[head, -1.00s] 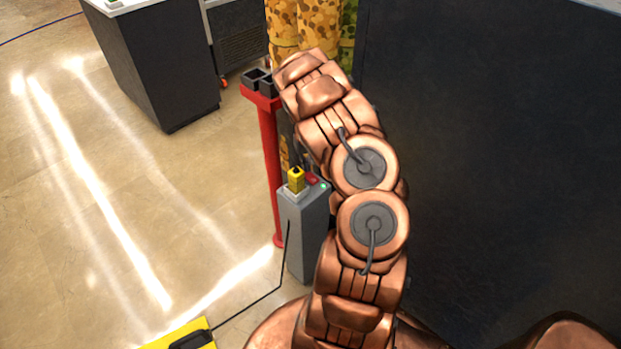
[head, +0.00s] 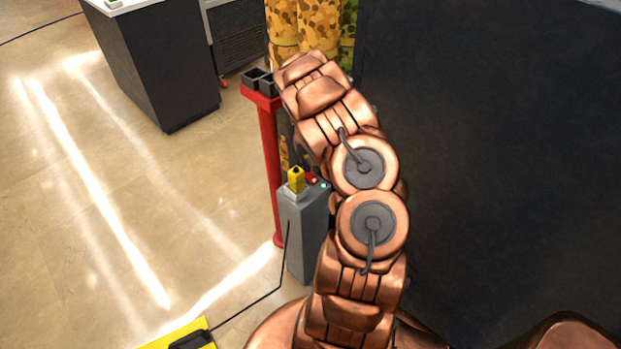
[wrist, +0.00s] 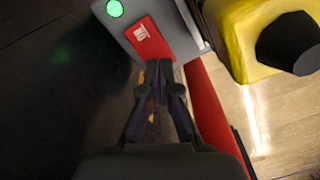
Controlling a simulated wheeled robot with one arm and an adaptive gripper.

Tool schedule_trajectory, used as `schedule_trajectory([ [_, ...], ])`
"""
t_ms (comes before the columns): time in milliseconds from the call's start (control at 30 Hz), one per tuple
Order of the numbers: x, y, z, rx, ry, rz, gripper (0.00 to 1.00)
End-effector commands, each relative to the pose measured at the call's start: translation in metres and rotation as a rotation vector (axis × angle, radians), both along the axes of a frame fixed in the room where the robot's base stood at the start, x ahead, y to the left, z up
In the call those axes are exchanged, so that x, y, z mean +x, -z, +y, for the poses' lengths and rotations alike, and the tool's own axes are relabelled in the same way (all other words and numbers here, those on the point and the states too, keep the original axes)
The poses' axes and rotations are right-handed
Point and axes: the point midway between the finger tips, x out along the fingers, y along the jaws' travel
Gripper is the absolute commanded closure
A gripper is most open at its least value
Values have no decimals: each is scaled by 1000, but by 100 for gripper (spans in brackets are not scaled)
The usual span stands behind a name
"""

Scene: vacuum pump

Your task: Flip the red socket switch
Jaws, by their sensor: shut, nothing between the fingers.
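The red socket switch (head: 311,178) is on top of a grey pedestal box (head: 303,235), beside a yellow plug (head: 296,181). In the wrist view the red switch (wrist: 150,40) has pale markings and lies just beyond my fingertips. A round green lamp (wrist: 115,8) glows near it. My gripper (wrist: 160,70) is shut and empty, its tips at the lower edge of the switch. I cannot tell whether they touch it.
A red post (head: 270,170) with black holders stands right behind the box. A black cable runs from the box to a yellow floor piece (head: 165,341). A large dark panel (head: 480,160) fills the right. Open floor lies left.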

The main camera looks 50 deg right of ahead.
Motion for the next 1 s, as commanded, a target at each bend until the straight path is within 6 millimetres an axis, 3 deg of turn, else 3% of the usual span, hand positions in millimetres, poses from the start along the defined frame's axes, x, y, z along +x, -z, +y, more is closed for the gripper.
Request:
schedule_trajectory([
  [1000,0,12,0,0,-1,0,100],
])
